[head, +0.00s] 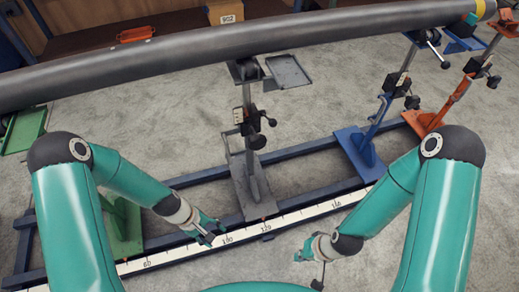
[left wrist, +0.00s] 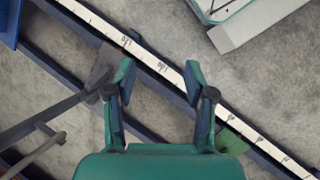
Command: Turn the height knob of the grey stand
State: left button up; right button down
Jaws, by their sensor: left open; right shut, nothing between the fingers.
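The grey stand (head: 250,180) stands upright near the middle of the head view, its foot on the blue rail frame. Black knobs (head: 257,141) stick out from its post on the right side, below a small grey tray. Which one sets the height I cannot tell. My left gripper (head: 209,234) is open and empty, low over the ruler, left of the stand's foot and well below the knobs. The left wrist view shows its spread fingers (left wrist: 158,88), with part of the grey stand's foot (left wrist: 101,72) to the left. My right gripper (head: 301,256) is shut and empty, right of and below the stand.
A long dark pipe (head: 200,53) spans the top, above the stands. A blue stand (head: 364,150) and an orange stand (head: 440,112) stand to the right, a green one (head: 124,222) to the left. A white ruler (head: 285,222) runs along the front rail.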

pick_arm(q)
jog(key=w+d+f+n+t+h+b, duration=0.1)
jog(key=w+f+n+h+b, duration=0.15)
jog(key=w, duration=0.25)
jog(key=w+f+n+h+b, duration=0.1)
jog(key=w+f+n+b, duration=0.2)
jog(key=w+n+b, duration=0.15)
jog(key=n+t+h+b, duration=0.5)
jog(key=t+h+b, duration=0.1)
jog(key=h+b, duration=0.35)
send_near(257, 139)
jog(key=a+f, duration=0.1)
jog(key=a, duration=0.5)
jog(key=shift+y, duration=0.4)
jog(key=b+x, duration=0.1)
jog(key=x, duration=0.4)
jog(key=b+x, duration=0.1)
jog(key=x, duration=0.4)
jog(key=b+x, duration=0.1)
jog(key=x, duration=0.5)
jog(key=shift+s+d+f, duration=0.2)
jog(key=shift+s+f, duration=0.1)
pick_arm(e)
notch_tip(257, 139, down, 22)
jog(key=shift+f, duration=0.25)
